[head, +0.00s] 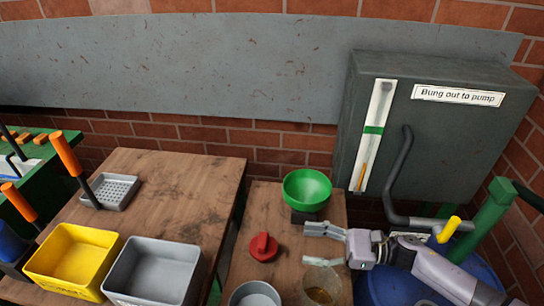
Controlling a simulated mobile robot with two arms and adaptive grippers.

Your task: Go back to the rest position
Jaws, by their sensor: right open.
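My right gripper (317,246) reaches in from the right over the narrow wooden table (236,262). Its two pale fingers are spread apart and point left, with nothing between them. A green bowl or funnel (306,188) on a dark base is just behind the fingers. A red knobbed cap (264,247) lies left of the fingertips, apart from them. A clear jar (321,287) with something brown inside stands in front of the lower finger, which partly overlaps it. My left gripper is not in view.
A grey round dish (254,295) is at the front edge. On the left table are a yellow bin (73,259), a grey bin (152,270) and a perforated tray (111,191) beside an orange-handled tool (65,152). A dark cabinet (437,150), pipes and a blue drum (391,287) crowd the right.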

